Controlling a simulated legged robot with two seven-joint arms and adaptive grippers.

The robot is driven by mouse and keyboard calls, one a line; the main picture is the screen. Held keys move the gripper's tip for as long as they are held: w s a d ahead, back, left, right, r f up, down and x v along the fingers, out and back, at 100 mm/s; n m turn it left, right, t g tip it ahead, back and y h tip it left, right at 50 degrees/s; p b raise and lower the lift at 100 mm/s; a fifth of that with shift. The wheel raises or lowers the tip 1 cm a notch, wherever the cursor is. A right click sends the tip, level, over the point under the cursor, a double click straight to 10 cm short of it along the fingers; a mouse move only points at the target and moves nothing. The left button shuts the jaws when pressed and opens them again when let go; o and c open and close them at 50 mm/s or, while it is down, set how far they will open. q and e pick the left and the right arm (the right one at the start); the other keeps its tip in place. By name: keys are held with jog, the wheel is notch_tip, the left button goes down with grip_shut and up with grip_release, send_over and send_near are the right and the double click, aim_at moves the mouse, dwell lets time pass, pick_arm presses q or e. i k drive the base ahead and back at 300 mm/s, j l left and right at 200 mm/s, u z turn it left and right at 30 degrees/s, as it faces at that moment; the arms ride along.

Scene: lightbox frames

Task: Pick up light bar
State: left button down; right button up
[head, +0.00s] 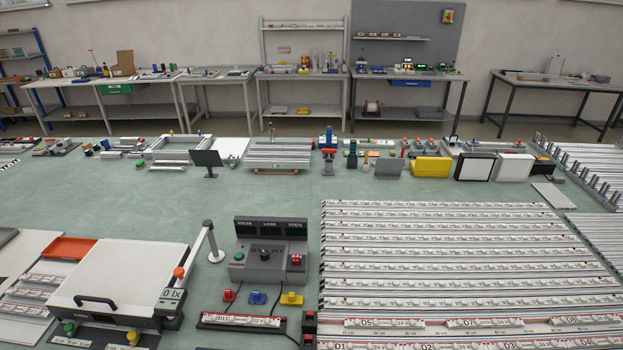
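Long white light bars with rows of small lens-like modules lie in parallel rows on a large board (322,270) at the right front of the green table. Several shorter labelled light bars (481,322) lie along its near edge. A single short light bar (240,321) lies on a dark holder at the front centre. More short light bars (40,280) lie at the left front edge. I cannot tell which bar the task means. Neither of my grippers is in view.
A grey control box (265,262) with a dark display stands behind the single bar, with coloured connectors (257,297) between them. A white-lidded device (120,275) and red tray (67,248) stand at left. Tools line the table's far edge. The green middle (270,195) is clear.

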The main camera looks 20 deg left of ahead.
aim_at(212, 318)
jog(key=u, duration=0.5)
jog(key=j+u, duration=0.15)
jog(key=u, duration=0.3)
jog(key=j+u, duration=0.1)
jog(key=u, duration=0.4)
